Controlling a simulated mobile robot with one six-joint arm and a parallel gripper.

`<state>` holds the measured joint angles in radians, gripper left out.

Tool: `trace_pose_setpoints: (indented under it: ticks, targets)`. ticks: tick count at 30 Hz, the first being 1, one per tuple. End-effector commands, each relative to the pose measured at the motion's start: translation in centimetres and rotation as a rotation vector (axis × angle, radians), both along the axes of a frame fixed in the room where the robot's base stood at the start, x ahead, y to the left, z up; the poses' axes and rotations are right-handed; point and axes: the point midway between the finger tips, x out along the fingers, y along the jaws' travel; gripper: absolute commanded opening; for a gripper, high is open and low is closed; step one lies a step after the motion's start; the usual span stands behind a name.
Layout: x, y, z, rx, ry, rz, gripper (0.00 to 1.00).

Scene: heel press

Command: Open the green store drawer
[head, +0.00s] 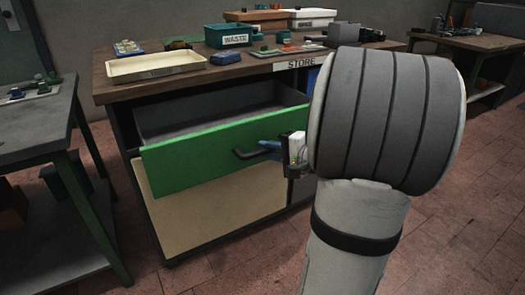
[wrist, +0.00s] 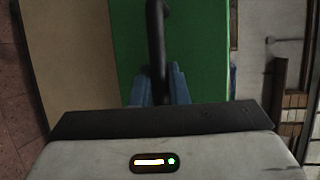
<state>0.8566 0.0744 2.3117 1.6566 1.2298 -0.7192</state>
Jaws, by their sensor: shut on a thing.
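The green store drawer (head: 215,152) stands pulled out of the bench, and its grey inside (head: 215,108) shows from above. A dark bar handle (head: 243,154) is on its front. My gripper (head: 268,147) is at the right part of the handle, with its blue fingers around it. In the wrist view the green front (wrist: 200,55) fills the middle. There the dark handle (wrist: 156,40) runs down between the blue fingers of my gripper (wrist: 160,88), which is shut on it. My arm hides the right side of the bench in the head view.
The bench top (head: 120,82) carries a cream tray (head: 155,66), a green WASTE bin (head: 228,36) and several small parts. A STORE label (head: 295,64) is on its edge. A beige panel (head: 215,212) lies below the drawer. Another table (head: 40,125) stands at left. The floor (head: 215,265) in front is clear.

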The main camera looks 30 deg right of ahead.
Motion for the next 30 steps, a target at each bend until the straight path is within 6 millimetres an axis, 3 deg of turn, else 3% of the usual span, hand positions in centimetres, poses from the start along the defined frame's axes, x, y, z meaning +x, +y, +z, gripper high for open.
trace_pose_setpoints:
  ticks: [5, 6, 13, 23, 30]
  targets:
    - [0.2, -0.2, 0.2, -0.003, -0.002, -0.009, 0.0]
    - [0.2, -0.2, 0.1, -0.004, -0.002, -0.007, 0.17]
    - [0.3, 0.3, 0.1, -0.002, -0.001, 0.004, 0.36]
    - [-0.1, 0.2, 0.2, -0.001, -0.001, 0.008, 0.36]
    - [-3.2, -1.3, 1.0, -0.002, -0.001, 0.004, 0.36]
